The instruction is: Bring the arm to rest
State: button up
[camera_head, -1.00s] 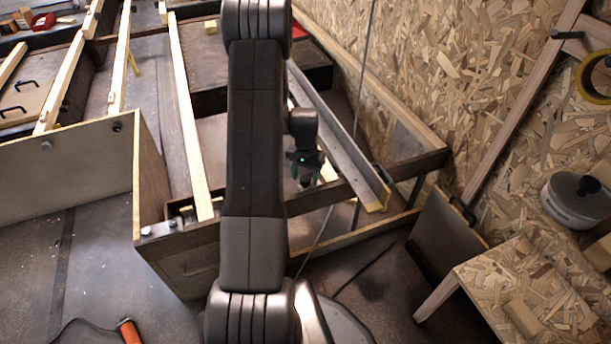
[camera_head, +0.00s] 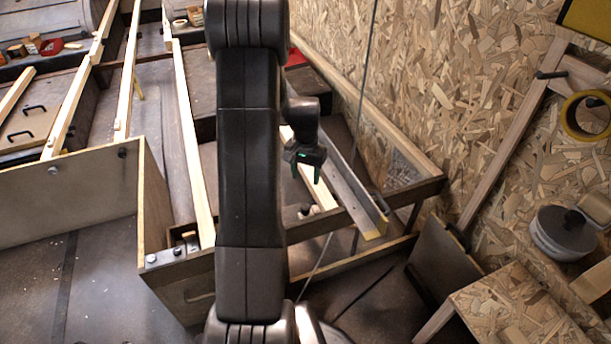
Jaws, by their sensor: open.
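My gripper (camera_head: 306,172) hangs beside my upright arm, just right of its middle in the head view.
A chipboard wall (camera_head: 440,80) rises on the right. A chipboard-topped stand (camera_head: 510,310) is at lower right, near a round grey container (camera_head: 562,232). Long pale wooden strips (camera_head: 190,140) run at left. Bare dark floor (camera_head: 100,290) lies at lower left.

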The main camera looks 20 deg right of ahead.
aim_at(302, 208)
jog(key=shift+f, duration=0.1)
notch_tip(302, 208, down, 14)
jog(key=b, duration=0.4)
jog(key=shift+r, duration=0.2)
jog(key=shift+a+f, duration=0.15)
jog(key=shift+a, duration=0.5)
